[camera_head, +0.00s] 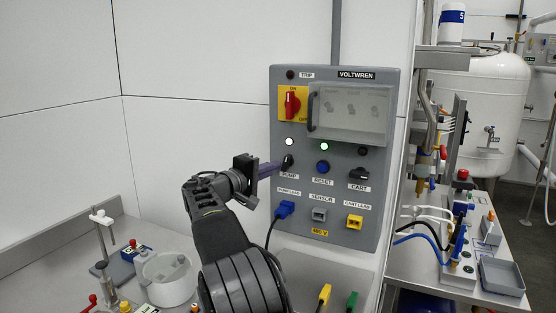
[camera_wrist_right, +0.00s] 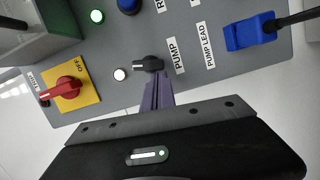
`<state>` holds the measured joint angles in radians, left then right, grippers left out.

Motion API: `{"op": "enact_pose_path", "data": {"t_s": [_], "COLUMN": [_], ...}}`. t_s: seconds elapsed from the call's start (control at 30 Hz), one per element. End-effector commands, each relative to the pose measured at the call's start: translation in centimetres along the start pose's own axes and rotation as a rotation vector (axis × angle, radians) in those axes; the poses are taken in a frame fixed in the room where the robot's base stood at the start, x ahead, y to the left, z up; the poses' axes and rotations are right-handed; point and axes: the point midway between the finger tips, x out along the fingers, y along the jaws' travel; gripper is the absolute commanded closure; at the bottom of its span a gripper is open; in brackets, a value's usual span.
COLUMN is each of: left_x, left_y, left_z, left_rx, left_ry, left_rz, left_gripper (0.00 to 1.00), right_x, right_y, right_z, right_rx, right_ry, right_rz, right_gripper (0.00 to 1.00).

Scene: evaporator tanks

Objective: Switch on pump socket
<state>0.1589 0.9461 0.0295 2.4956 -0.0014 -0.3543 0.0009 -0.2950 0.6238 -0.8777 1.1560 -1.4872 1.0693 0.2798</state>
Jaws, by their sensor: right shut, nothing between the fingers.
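The grey VOLTWREN panel (camera_head: 390,110) hangs on the white wall. Its black PUMP knob (camera_head: 289,160) is at the left of the knob row, with the handle close to upright; it also shows in the right wrist view (camera_wrist_right: 148,64). The white lamp (camera_head: 289,141) above PUMP is lit. A blue plug (camera_head: 284,209) sits in the PUMP LEAD socket below. My right gripper (camera_head: 281,167) is shut and empty, its purple fingertips at the PUMP knob; they show in the wrist view (camera_wrist_right: 155,92). I cannot tell whether they touch it. My left gripper is out of view.
The red main switch (camera_head: 292,104) is upper left, near ON. A green lamp (camera_head: 324,146) is lit above the blue RESET button (camera_head: 323,167). The CART knob (camera_head: 359,174) lies crosswise, its lamp (camera_head: 363,152) dark. A clear-windowed box (camera_head: 350,139) projects above.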

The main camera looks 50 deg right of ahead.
Motion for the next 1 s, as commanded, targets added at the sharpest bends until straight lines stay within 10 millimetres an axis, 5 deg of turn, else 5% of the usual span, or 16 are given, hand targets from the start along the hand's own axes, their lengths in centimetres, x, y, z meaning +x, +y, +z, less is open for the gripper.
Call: {"op": "enact_pose_path", "data": {"t_s": [0.37, 0.8, 1.0], "left_x": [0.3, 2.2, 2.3], "left_y": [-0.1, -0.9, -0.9], "left_z": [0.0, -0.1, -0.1], "left_rx": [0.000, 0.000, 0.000], "left_ry": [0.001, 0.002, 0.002], "left_rz": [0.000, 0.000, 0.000], "left_gripper": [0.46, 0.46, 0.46], "right_x": [-0.7, -7.0, -7.9], "right_y": [0.0, -0.1, 0.0], "right_z": [0.1, -0.1, 0.0], "right_rx": [0.006, 0.004, 0.003], "right_ry": [-0.002, 0.001, -0.001], "right_rz": [-0.001, -0.001, 0.000], "right_gripper": [1.00, 1.00, 1.00]}}
